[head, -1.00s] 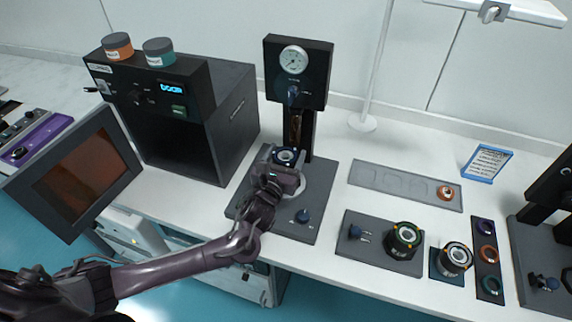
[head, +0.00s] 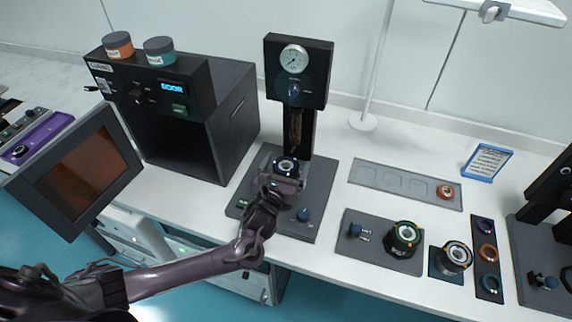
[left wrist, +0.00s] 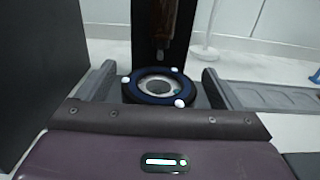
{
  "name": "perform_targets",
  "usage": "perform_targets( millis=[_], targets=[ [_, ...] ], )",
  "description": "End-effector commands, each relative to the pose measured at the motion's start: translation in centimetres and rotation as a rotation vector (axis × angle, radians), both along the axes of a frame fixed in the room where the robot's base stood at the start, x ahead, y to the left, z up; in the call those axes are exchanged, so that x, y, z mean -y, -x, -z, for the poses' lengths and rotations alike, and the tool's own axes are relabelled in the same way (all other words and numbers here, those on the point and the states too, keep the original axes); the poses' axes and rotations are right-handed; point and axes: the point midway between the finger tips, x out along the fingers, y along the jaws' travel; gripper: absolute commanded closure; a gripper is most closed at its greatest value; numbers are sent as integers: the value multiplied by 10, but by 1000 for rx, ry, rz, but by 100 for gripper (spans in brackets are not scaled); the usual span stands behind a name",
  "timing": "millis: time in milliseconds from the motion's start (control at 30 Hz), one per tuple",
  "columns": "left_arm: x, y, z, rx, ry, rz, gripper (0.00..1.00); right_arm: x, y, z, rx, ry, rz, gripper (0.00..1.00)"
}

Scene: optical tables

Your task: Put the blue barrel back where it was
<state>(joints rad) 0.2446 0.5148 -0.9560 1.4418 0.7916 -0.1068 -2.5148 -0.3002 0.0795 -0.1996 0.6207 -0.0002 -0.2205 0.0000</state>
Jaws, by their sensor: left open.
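The blue barrel (head: 287,165), a dark cylinder with a blue-ringed top and pale centre, is at the gauge press (head: 326,200), over its grey base plate. In the left wrist view the barrel (left wrist: 158,88) shows from above, upright, with small white knobs around its rim. My left gripper (head: 286,178) is open, with one finger on each side of the barrel. The gripper hides the barrel's lower part, so I cannot tell whether it rests fully on the plate. My right gripper is not in view.
A black oven (head: 215,150) stands close on the left, with two jars on top. To the right are a grey recessed tray (head: 405,184), a green-ringed barrel (head: 404,239), an orange-ringed barrel (head: 455,258) and a ring rack (head: 488,262). A blue knob (head: 303,214) sits on the press base.

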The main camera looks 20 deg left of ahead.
Motion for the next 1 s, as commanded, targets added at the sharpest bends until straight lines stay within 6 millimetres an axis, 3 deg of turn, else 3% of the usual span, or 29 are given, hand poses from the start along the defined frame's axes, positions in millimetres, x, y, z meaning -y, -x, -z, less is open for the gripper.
perform_targets(
  millis=[167, 267, 700, 1000],
  targets=[
    [0, 0, -3, 1, 0, 0, 13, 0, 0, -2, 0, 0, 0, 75],
    [-1, 10, -1, -1, -1, 1, 13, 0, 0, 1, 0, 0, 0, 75],
    [-3, 98, 0, -2, 0, 2, 13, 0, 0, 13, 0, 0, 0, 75],
    [-4, 120, -2, 0, 0, 0, 13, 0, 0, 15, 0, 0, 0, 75]
  ],
)
